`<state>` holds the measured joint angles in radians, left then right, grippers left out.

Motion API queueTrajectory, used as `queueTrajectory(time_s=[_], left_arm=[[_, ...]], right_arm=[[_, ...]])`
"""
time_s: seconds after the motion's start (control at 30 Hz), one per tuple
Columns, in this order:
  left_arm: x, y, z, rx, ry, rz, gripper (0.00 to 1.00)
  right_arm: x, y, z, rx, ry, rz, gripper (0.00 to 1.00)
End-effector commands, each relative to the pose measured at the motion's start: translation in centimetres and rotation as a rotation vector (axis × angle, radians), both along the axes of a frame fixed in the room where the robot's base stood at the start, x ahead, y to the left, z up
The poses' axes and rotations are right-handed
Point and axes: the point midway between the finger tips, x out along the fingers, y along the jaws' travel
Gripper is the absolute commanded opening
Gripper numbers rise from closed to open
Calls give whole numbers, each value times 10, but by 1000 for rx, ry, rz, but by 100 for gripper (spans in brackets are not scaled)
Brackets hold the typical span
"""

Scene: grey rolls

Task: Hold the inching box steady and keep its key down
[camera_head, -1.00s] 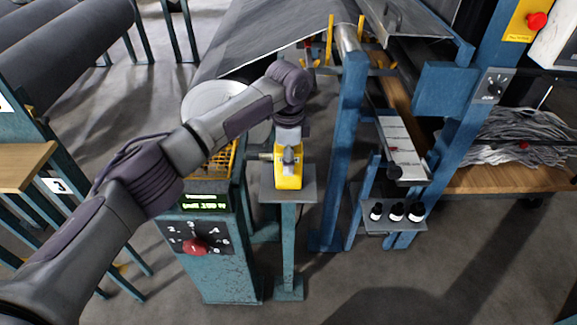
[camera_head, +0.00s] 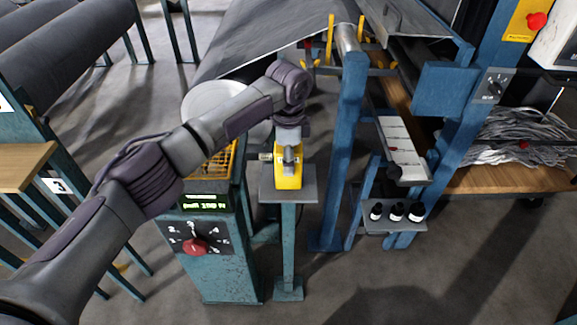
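The inching box (camera_head: 289,180) is a small yellow box standing upright on a grey plate (camera_head: 309,193) on top of a teal post. My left arm reaches in from the left and bends down over it. My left gripper (camera_head: 289,160) points down onto the upper part of the box and seems to touch it. The fingers are small here, and I cannot tell whether they close around the box or press on it. The key is hidden under the gripper. My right gripper is not in view.
A teal console (camera_head: 222,262) with a green display and red knob (camera_head: 195,247) stands left of the post. A blue frame post (camera_head: 340,150) rises close on the right. A small shelf with black bottles (camera_head: 396,213) is further right. Grey floor is clear in front.

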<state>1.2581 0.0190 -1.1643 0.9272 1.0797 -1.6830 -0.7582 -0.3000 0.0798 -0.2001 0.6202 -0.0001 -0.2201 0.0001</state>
Motion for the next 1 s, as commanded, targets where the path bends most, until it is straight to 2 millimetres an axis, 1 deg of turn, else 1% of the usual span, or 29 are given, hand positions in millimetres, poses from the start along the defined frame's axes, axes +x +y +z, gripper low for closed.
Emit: queueTrajectory(time_s=[0.03,0.1,0.2,0.47,0.57,0.67,0.73,1.0], left_arm=[[-2,0,-3,2,6,0,55],[-1,0,-3,2,6,0,67],[-1,0,-2,2,4,0,81],[0,0,-1,1,1,0,81],[0,0,4,0,0,0,81],[0,0,15,0,-1,0,81],[0,0,28,-1,-1,0,81],[0,0,85,-1,-1,0,81]], right_arm=[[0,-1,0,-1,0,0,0],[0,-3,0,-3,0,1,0],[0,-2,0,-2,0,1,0],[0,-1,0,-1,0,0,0],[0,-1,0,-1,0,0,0],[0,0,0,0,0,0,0],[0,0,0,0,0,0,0],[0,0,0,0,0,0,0]])
